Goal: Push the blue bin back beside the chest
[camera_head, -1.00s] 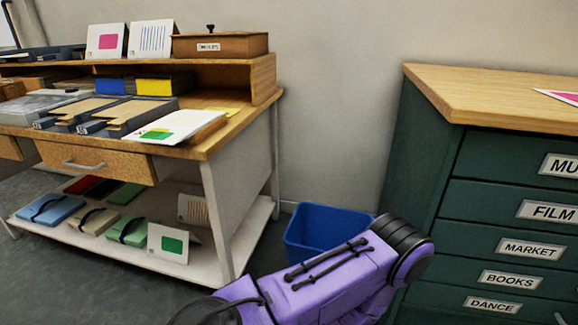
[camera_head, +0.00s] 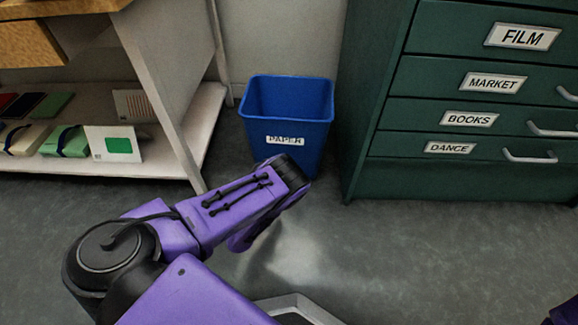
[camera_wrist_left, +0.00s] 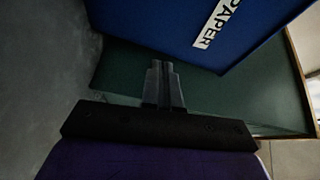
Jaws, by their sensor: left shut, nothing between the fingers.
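The blue bin (camera_head: 287,107), labelled PAPER, stands upright on the floor between the wooden table and the green chest (camera_head: 455,180), close to the chest's left side. Its inside looks empty where I can see it. My left arm reaches in from the left, and its black wrist end overlaps the bin's lower front in the head view, hiding the gripper there. In the left wrist view my left gripper (camera_wrist_left: 163,72) is shut and empty, with the bin (camera_wrist_left: 225,50) just above its fingertips. I cannot tell whether they touch. My right gripper is out of view.
The table's white leg (camera_head: 165,100) and lower shelf (camera_head: 185,150) stand left of the bin. Chest drawer handles (camera_head: 530,157) stick out at the right. The wall is behind the bin. The grey floor (camera_head: 400,250) in front of the chest is clear.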

